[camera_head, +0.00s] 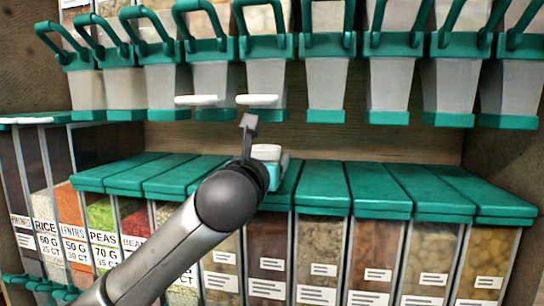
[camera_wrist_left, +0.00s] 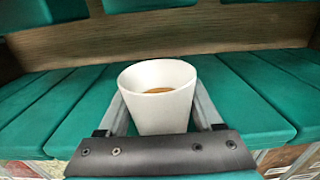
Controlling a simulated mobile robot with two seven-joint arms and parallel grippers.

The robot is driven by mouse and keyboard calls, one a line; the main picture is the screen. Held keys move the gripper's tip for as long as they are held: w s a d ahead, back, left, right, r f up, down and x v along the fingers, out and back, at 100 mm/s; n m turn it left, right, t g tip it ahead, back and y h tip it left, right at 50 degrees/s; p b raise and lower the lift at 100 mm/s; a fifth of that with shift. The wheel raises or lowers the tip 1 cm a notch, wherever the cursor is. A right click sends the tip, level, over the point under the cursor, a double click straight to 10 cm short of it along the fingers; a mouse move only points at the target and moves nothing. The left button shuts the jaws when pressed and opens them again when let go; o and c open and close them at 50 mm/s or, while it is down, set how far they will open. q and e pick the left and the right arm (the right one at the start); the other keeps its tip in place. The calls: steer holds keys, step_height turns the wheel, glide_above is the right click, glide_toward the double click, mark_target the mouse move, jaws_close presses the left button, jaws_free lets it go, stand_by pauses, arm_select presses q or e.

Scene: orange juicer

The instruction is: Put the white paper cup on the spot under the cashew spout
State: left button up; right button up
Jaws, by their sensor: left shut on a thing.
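The white paper cup (camera_wrist_left: 158,112) stands upright between the two fingers of my left gripper (camera_wrist_left: 162,106) in the left wrist view. The gripper is shut on it. A brownish patch shows inside the cup. In the head view, a small white part, likely the cup (camera_head: 268,151), shows just behind my dark wrist, above the teal lids; the fingers are mostly hidden there. Spouts with teal ends line the upper row. I cannot read a cashew label, so I cannot tell which spout (camera_head: 268,115) is the cashew one. My right gripper is not in view.
Teal-lidded bins (camera_head: 385,190) form a ledge below the spouts, with a wooden back panel (camera_head: 410,147) behind. Two white tabs (camera_head: 197,100) stick out at the middle spouts, close above my wrist. The ledge to the right is clear.

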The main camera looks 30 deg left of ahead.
arm_select(q)
steer(key=x, duration=0.3)
steer(key=shift+w+a+p, duration=0.1)
steer(key=shift+w+p, duration=0.2)
steer(key=shift+w+f, duration=0.1)
steer(key=shift+w, duration=0.2)
steer(key=shift+f, duration=0.15)
steer(key=shift+s, duration=0.15)
steer(key=shift+f, duration=0.1)
steer(key=shift+f, duration=0.1)
steer(key=o, duration=1.5)
